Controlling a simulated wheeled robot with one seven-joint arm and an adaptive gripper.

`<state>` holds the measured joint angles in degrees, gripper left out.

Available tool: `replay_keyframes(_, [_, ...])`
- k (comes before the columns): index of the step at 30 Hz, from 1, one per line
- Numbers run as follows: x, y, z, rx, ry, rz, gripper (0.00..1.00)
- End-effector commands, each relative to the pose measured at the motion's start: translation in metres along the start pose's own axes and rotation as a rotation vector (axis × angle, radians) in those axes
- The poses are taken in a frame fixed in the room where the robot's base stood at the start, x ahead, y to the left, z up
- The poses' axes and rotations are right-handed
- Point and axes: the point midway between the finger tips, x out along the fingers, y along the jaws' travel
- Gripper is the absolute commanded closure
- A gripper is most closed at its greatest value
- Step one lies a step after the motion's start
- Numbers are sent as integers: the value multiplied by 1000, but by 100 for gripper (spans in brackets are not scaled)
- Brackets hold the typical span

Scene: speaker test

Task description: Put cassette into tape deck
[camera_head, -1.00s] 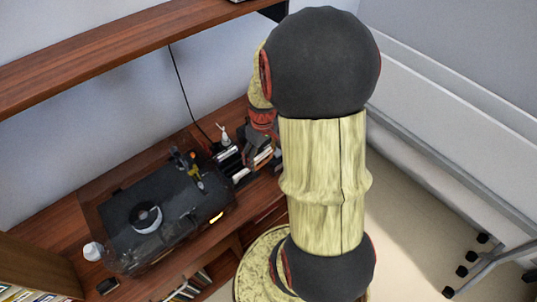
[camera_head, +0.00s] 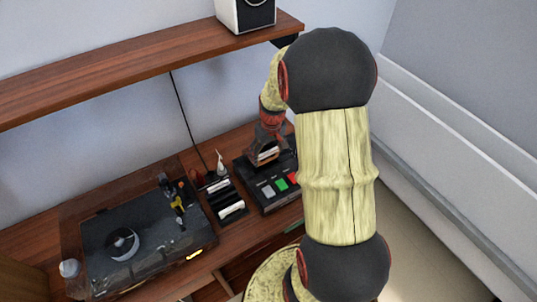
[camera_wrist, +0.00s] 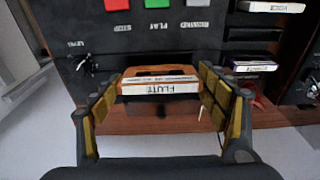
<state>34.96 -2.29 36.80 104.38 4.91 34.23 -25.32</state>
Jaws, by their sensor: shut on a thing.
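An orange-brown cassette with a white label reading "FLUTE" (camera_wrist: 160,84) is held between the fingers of my gripper (camera_wrist: 158,95); the label appears upside down in the wrist view. The cassette's pale edge (camera_head: 265,154) also shows in the head view, under my gripper (camera_head: 262,148). The tape deck (camera_head: 270,190) is a black box with grey, green and red buttons, and my gripper is at its back part. In the wrist view the deck (camera_wrist: 110,45) fills the area behind the cassette. I cannot tell whether the cassette touches it. My arm hides the deck's right side.
A rack with several cassettes (camera_head: 226,200) stands left of the deck. Farther left is a record player under a clear lid (camera_head: 145,235). A shelf (camera_head: 150,60) with a white speaker (camera_head: 232,14) runs above.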

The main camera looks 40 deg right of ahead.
Motion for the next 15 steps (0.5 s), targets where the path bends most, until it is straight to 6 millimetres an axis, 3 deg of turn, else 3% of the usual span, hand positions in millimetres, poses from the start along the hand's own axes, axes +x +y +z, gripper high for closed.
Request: replay_keyframes(15, [35,0,5,0,-2,-1,50])
